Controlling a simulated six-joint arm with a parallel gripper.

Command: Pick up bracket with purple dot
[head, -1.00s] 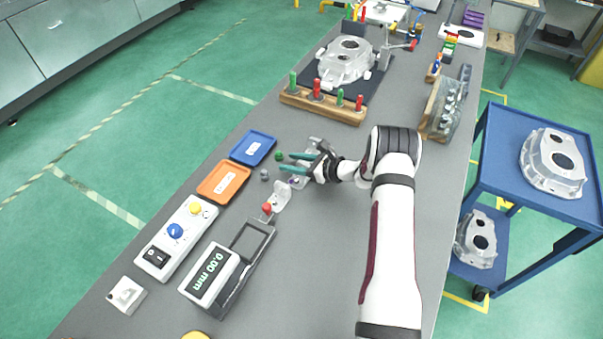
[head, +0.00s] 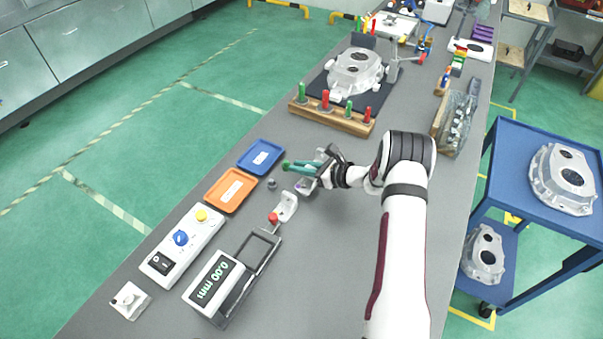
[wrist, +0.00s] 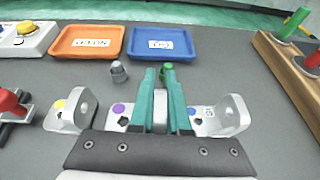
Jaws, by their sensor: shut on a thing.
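In the head view my gripper (head: 291,169) is low over the bench, with the bracket (head: 304,188) just below the fingers. I cannot tell whether it is clear of the bench. A similar bracket with a yellow dot (wrist: 68,112) stands apart to the left.
Beyond the fingers are a grey knob (wrist: 119,71), an orange tray (wrist: 88,41) and a blue tray (wrist: 159,42). A wooden peg rack (wrist: 277,62) is on the right. A gauge (head: 215,282) stands nearer the front.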

